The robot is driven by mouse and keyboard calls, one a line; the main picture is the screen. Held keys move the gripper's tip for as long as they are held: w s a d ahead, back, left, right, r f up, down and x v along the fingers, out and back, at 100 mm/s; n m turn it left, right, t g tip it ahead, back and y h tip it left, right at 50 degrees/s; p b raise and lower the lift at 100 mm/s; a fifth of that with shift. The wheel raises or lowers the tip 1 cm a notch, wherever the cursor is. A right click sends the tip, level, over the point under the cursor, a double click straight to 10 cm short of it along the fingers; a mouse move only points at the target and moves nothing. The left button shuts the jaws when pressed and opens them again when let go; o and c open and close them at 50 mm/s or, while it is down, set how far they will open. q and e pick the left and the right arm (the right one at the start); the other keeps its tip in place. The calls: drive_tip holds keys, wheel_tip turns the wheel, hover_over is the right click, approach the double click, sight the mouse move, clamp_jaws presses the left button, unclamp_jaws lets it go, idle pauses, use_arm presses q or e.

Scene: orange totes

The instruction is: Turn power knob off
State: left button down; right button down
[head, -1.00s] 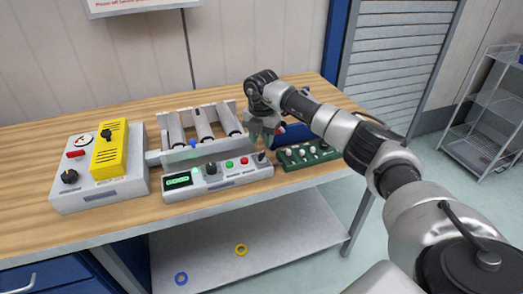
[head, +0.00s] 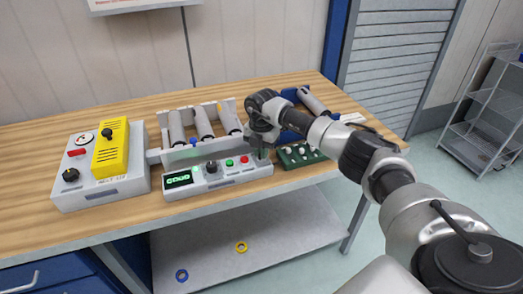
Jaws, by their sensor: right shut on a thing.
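A grey control box (head: 225,181) sits near the table's front edge. It has a lit green display (head: 178,180), a black knob (head: 212,167), and green and red buttons. My right gripper (head: 262,152) reaches down at the box's right end and is shut on a small dark knob there. The gripper mostly hides that knob, so its turn angle cannot be told. Another black knob (head: 70,175) is on the grey box (head: 100,194) at the left. Labels are too small to read surely. My left gripper is not in view.
A yellow switch box (head: 110,158) stands on the left grey box. A rack with grey cylinders (head: 203,122) stands behind the control box. A green block with several pegs (head: 300,155) is just right of my gripper. The wooden table (head: 50,143) is clear at the far left.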

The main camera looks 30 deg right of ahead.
idle(0.3)
drive_tip(key=n+b, duration=0.1)
drive_tip(key=n, duration=0.3)
drive_tip(key=shift+n, duration=0.4)
drive_tip(key=n+b, duration=0.1)
drive_tip(key=n, duration=0.3)
drive_tip(key=shift+n, duration=0.3)
drive_tip(key=n+b, duration=0.1)
drive_tip(key=n, duration=0.3)
drive_tip(key=shift+n+b, duration=0.65)
drive_tip(key=shift+n, duration=1.75)
drive_tip(key=c, duration=1.2)
unclamp_jaws()
